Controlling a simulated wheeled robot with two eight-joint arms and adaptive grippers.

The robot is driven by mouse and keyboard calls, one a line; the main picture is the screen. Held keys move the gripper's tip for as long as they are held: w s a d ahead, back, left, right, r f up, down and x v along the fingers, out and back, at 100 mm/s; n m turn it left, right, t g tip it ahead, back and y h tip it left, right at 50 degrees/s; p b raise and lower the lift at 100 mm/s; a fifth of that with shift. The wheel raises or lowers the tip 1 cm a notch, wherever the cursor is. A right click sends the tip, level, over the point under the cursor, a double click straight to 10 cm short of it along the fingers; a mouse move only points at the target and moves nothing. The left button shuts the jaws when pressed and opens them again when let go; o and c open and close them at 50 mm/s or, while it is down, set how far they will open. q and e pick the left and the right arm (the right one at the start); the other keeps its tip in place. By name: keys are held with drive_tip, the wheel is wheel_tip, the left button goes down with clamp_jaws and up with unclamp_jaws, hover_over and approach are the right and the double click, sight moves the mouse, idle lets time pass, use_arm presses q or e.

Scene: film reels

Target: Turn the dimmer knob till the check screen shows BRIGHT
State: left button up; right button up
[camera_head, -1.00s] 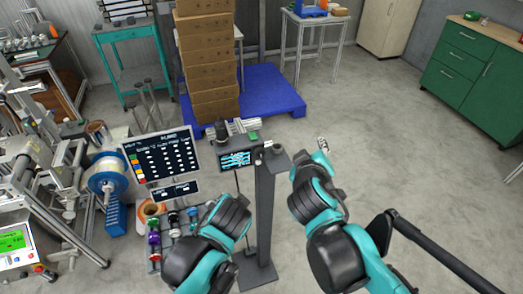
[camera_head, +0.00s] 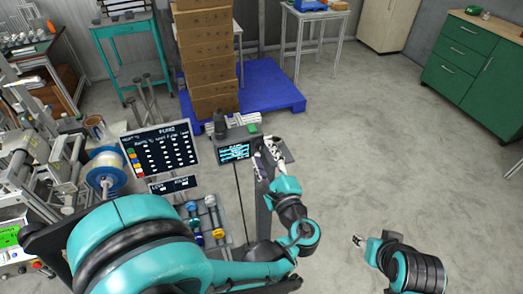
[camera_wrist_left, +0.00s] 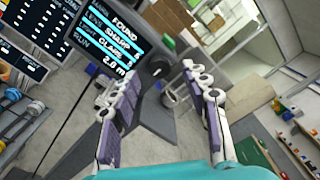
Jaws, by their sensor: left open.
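The check screen (camera_head: 236,152) is a small dark panel with cyan text, beside the post. In the left wrist view the screen (camera_wrist_left: 105,45) shows lines like FOUND and SHARP; the line under them is not clearly legible, and the bottom one ends in 2.0 m. My left gripper (camera_head: 270,158) is open over the top of the dark post. In the left wrist view its fingers (camera_wrist_left: 168,108) stand apart with a small greyish round piece (camera_wrist_left: 168,97), seemingly the dimmer knob, between and beyond them. Contact cannot be told. My right gripper (camera_head: 358,241) is low at the right, its jaws too small to read.
A larger dark status board (camera_head: 160,148) stands left of the check screen. Stacked boxes (camera_head: 207,60) rest on a blue pallet (camera_head: 270,90) behind. Reels and machinery (camera_head: 105,172) crowd the left. The floor at the right (camera_head: 400,150) is open.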

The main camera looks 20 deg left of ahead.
sight(259, 144)
use_arm(q)
drive_tip(key=shift+x, duration=1.45)
clamp_jaws()
drive_tip(key=shift+n, duration=0.4)
drive_tip(key=n+b, duration=0.1)
drive_tip(key=n, duration=0.4)
drive_tip(key=shift+n, duration=0.3)
drive_tip(key=n, duration=0.5)
drive_tip(key=shift+n, duration=0.4)
